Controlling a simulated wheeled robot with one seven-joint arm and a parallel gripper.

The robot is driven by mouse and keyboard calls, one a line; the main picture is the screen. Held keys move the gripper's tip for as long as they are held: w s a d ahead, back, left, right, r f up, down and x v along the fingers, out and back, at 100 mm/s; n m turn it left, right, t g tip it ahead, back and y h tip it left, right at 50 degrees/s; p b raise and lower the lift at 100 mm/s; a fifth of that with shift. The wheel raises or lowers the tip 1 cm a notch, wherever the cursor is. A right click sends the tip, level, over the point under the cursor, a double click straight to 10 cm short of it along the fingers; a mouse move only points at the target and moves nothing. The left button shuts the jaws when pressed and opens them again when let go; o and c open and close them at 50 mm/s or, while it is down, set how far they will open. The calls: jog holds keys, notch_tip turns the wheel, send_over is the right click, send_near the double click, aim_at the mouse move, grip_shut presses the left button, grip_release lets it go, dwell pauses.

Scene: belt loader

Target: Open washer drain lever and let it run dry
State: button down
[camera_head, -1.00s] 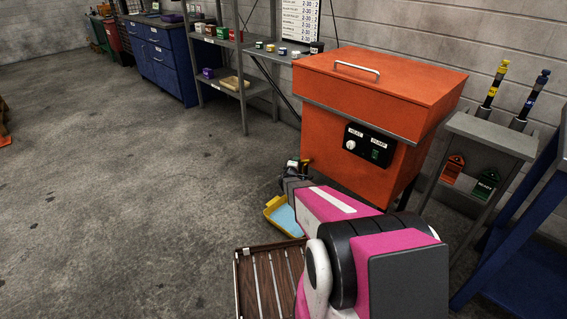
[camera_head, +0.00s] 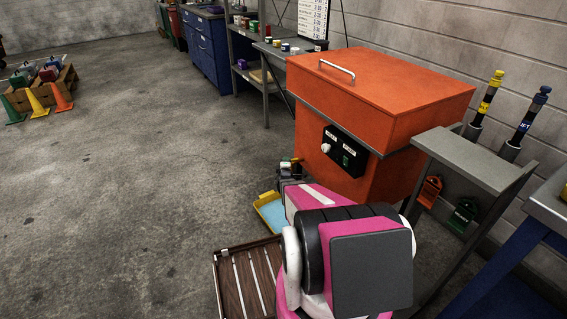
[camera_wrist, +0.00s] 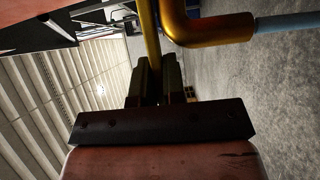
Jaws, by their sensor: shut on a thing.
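The washer is an orange cabinet (camera_head: 375,95) with a closed lid, standing against the wall in the head view. My gripper (camera_wrist: 155,75) is shut on a yellow bar, the drain lever (camera_wrist: 148,30), in the wrist view. Beside the lever is a brass, elbow-shaped drain pipe (camera_wrist: 205,30). A pale blue stream (camera_wrist: 290,22) comes out of the pipe's end. In the head view my gripper (camera_head: 288,168) is small and low at the washer's front left; my arm hides the lever and pipe there. A yellow tray (camera_head: 262,208) holding pale blue liquid lies on the floor below.
A brown slatted pallet (camera_head: 222,285) lies in front of the tray, beside my arm. A grey stand (camera_head: 470,155) with two upright handled tools is right of the washer. A blue bench (camera_head: 510,250) is at the right edge. The floor at left is open, with cones (camera_head: 38,105) far off.

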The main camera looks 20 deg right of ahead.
dwell(0.3)
jog(key=c, duration=1.2)
grip_release()
jog(key=v, duration=1.1)
